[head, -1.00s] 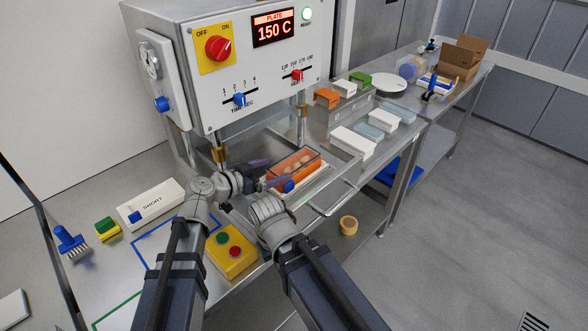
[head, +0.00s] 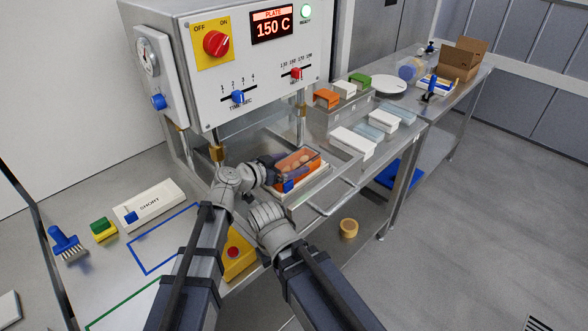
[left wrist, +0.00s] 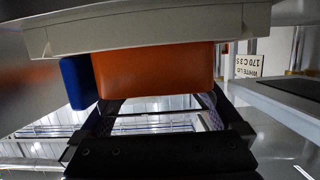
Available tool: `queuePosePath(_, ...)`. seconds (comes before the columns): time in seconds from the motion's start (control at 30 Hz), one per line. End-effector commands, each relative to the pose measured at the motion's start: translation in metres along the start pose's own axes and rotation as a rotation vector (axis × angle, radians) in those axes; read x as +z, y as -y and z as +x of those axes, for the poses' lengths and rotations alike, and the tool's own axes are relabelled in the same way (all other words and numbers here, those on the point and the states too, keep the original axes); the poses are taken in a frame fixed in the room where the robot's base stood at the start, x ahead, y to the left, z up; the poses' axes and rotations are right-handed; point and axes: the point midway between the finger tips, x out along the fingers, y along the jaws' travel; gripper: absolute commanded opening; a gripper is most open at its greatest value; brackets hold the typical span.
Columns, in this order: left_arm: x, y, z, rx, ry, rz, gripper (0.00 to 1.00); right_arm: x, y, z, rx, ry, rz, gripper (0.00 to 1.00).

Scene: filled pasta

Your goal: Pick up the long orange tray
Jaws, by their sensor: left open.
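The long orange tray (head: 284,178) sits in a pale carrier frame (head: 318,179) below the press. Round tan pieces show inside it under a clear cover. A blue block (head: 288,186) is at its near left end. My left gripper (head: 285,170) is open at the tray's left end, its dark purple fingers partly hidden against the tray. In the left wrist view, the orange tray (left wrist: 155,72) and blue block (left wrist: 75,82) fill the space just beyond the open fingers (left wrist: 160,104). Contact is not clear. My right arm shows, but its gripper does not.
The press (head: 230,75) reads 150 C and overhangs the tray. A metal rail (head: 335,192) runs at the right. A yellow button box (head: 240,262) is partly behind my arms. A white box marked SHORT (head: 152,203) lies left. Other trays (head: 352,142) stand right.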

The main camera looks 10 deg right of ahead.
Motion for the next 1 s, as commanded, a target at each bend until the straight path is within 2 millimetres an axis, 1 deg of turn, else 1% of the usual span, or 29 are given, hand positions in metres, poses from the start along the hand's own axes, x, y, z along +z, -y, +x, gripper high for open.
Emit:
queuePosePath(0.17,-0.0004,-0.0003,0.0000,-0.001,0.000,0.000,1.00,0.0000,0.0000,-0.0004,0.000,0.000,0.000,0.00)
queuePosePath(0.27,-0.0004,-0.0003,-0.0001,0.000,0.000,0.000,0.90,0.0000,0.0000,-0.0004,0.000,0.000,0.000,0.00)
queuePosePath(0.9,-0.0003,-0.0002,-0.0002,0.000,0.000,0.000,0.18,0.0000,0.0000,-0.0003,0.000,0.000,0.000,0.00)
queuePosePath(0.93,-0.0005,-0.0002,-0.0003,-0.001,-0.001,-0.001,0.18,0.0000,0.0000,-0.0004,0.000,0.000,0.000,0.00)
queuePosePath(0.97,-0.0005,-0.0002,-0.0003,-0.001,-0.001,-0.001,0.11,0.0000,0.0000,-0.0004,0.000,0.000,0.000,0.00)
queuePosePath(1.0,-0.0005,-0.0002,-0.0003,-0.001,-0.001,-0.001,0.08,0.0000,0.0000,-0.0004,0.000,0.000,0.000,0.00)
